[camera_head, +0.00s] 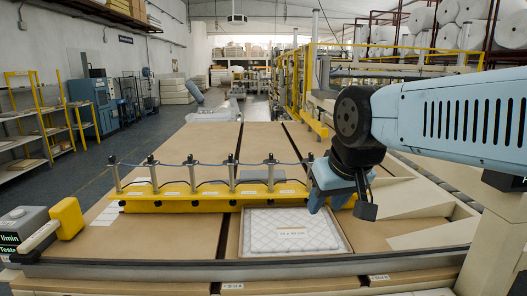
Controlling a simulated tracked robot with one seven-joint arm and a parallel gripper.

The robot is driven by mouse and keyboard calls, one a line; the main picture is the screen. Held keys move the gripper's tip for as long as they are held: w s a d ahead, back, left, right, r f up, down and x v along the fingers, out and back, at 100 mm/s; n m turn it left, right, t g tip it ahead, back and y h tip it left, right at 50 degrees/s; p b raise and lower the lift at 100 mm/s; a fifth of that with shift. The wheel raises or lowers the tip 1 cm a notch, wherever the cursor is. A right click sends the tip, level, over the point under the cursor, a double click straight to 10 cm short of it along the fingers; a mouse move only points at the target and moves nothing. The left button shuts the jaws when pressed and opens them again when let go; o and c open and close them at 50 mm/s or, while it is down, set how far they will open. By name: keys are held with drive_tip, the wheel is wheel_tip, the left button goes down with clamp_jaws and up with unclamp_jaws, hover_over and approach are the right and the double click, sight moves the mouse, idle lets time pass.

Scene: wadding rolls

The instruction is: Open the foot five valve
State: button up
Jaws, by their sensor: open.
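A yellow bar (215,203) runs across the table and carries a row of several upright grey posts with dark heads, linked by a thin blue hose. These look like the foot valves. One post (271,172) stands just left of my gripper, and another post head (309,160) shows right at its left edge. The labels on the bar are too small to read, so I cannot tell which is foot five. My gripper (340,200) hangs over the right end of the bar, hiding part of it. It is open, with nothing seen between its fingers.
A white quilted pad (291,231) lies in a tray in front of the bar. A grey rail (240,268) crosses the table's front edge. A grey meter box (22,228) and a yellow block (67,218) stand at left.

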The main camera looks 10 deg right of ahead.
wheel_tip(320, 180, up, 10)
drive_tip(key=m+g, duration=0.2)
drive_tip(key=g, duration=0.4)
hover_over(271, 154)
wheel_tip(271, 154, down, 14)
drive_tip(key=shift+r, duration=0.15)
drive_tip(key=shift+c, duration=0.4)
clamp_jaws()
